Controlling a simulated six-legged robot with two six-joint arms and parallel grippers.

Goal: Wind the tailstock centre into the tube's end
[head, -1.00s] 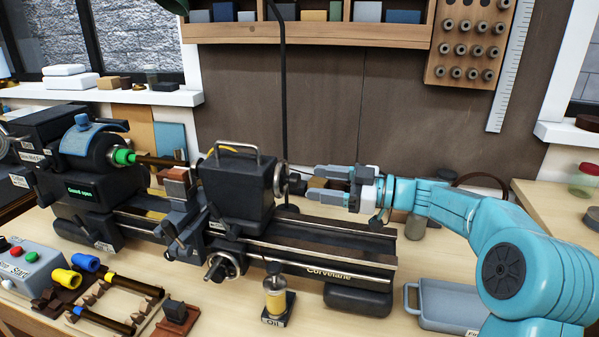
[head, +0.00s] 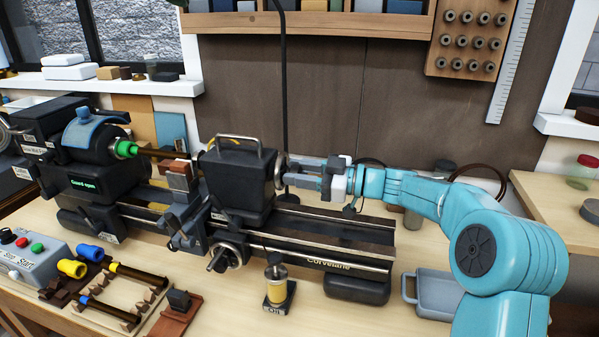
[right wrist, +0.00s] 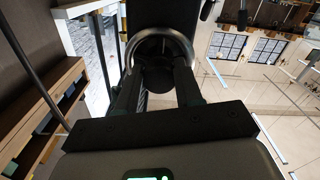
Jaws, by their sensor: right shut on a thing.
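The black tailstock (head: 238,185) stands on the lathe bed with a bail handle on top. Its metal handwheel (head: 280,171) faces right. The dark brown tube (head: 162,153) runs from the green-collared chuck (head: 126,149) toward the tailstock. The tailstock centre and its meeting with the tube's end cannot be made out. My right gripper (head: 293,179) is at the handwheel, shut on its hub or handle. In the right wrist view, the wheel's bright rim (right wrist: 186,45) arches above my fingers, and what they grip is dark. My left gripper is not in view.
An oil bottle (head: 276,284) stands in front of the bed. A grey tray (head: 436,294) lies under my right arm. A control box (head: 30,255) and racks of tubes are at front left. A thin dark upright post (head: 284,90) rises behind the tailstock.

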